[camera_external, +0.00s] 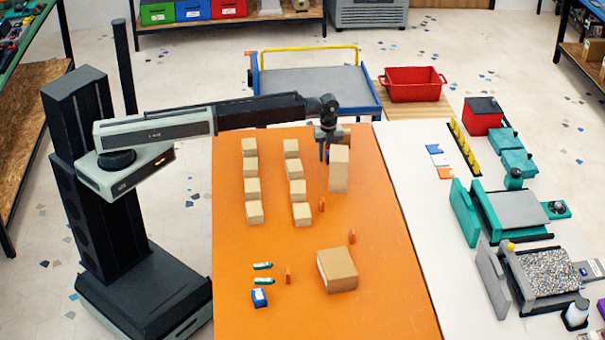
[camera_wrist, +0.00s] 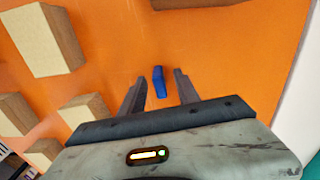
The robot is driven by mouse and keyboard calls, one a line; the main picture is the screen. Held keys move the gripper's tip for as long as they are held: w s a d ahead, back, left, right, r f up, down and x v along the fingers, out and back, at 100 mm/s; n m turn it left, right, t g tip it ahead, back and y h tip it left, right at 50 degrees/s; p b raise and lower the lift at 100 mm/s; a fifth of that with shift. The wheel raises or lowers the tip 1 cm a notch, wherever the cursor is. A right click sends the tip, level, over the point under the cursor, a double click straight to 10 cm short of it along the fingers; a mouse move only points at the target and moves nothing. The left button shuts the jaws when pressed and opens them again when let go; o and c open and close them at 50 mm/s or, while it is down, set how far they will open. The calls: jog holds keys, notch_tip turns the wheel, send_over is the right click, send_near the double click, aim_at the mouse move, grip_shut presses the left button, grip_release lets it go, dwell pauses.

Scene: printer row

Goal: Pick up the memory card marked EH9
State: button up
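A small blue object (camera_wrist: 159,82), perhaps a memory card, shows between the fingertips in the wrist view, with a gap on each side. No marking on it is readable, so I cannot tell whether it is EH9. My gripper (camera_wrist: 160,77) is open and points down over the orange surface. In the external view my gripper (camera_external: 328,146) is at the far right part of the orange table (camera_external: 235,290), beside a tall tan block (camera_external: 339,172). A bit of blue (camera_external: 328,157) shows just below it. Small orange pieces (camera_external: 351,237) stand on the table, their markings unreadable.
Two rows of tan blocks (camera_external: 252,188) stand left of my gripper. A larger tan box (camera_external: 337,270), green-and-white pieces (camera_external: 263,266) and a blue-and-white item (camera_external: 259,298) are nearer the front. A white table (camera_external: 415,220) with machines adjoins on the right.

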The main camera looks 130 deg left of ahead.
jog(key=shift+r, duration=0.1)
grip_shut()
